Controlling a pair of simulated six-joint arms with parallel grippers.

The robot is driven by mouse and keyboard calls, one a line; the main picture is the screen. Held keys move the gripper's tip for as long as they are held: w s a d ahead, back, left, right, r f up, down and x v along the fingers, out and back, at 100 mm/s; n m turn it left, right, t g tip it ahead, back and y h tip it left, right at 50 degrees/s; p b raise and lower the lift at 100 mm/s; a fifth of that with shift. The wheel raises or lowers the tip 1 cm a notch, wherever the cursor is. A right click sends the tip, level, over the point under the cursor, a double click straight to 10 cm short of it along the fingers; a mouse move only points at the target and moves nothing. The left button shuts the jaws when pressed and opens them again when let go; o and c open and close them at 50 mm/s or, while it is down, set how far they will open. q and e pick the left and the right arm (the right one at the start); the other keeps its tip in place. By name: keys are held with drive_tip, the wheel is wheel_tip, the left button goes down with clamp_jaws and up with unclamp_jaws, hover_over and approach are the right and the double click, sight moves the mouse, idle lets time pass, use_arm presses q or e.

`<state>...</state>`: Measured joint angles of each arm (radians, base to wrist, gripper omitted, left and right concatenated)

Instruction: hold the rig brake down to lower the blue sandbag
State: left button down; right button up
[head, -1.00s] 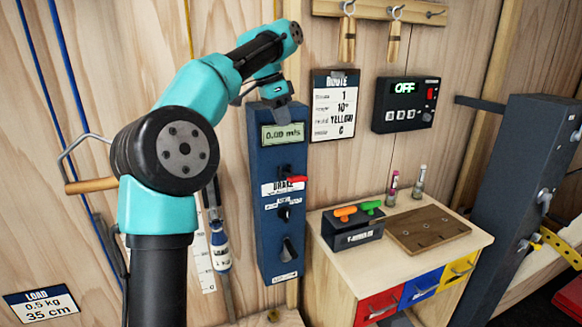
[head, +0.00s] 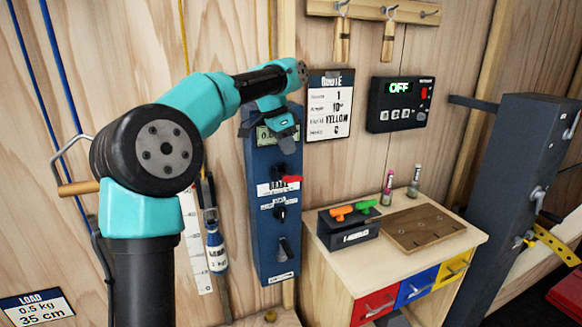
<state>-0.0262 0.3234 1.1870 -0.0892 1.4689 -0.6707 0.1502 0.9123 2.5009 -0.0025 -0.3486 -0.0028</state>
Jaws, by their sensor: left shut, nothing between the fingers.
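The rig brake is a red-tipped lever (head: 291,179) on the front of a tall blue column (head: 268,220), above two dark controls. My left gripper (head: 287,147) is shut and empty. It is in front of the column's top, above the red lever and apart from it, and covers part of the display. The blue sandbag (head: 216,257), with a pale label, hangs left of the column beside a white scale (head: 196,240). My right gripper is not in view.
A wooden cabinet (head: 330,265) with red, blue and yellow drawers stands right of the column. On it are a black box (head: 349,234) with orange and green handles, a brown board (head: 422,227) and two small bottles. A control box (head: 400,103) on the wall reads OFF.

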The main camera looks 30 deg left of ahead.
sight(295, 177)
use_arm(q)
drive_tip(key=f, duration=0.2)
drive_tip(key=d+f, duration=0.1)
drive_tip(key=f, duration=0.2)
drive_tip(key=shift+s+d+f, duration=0.2)
drive_tip(key=shift+s+f, duration=0.05)
drive_tip(key=shift+f, duration=0.05)
drive_tip(key=shift+d, duration=0.1)
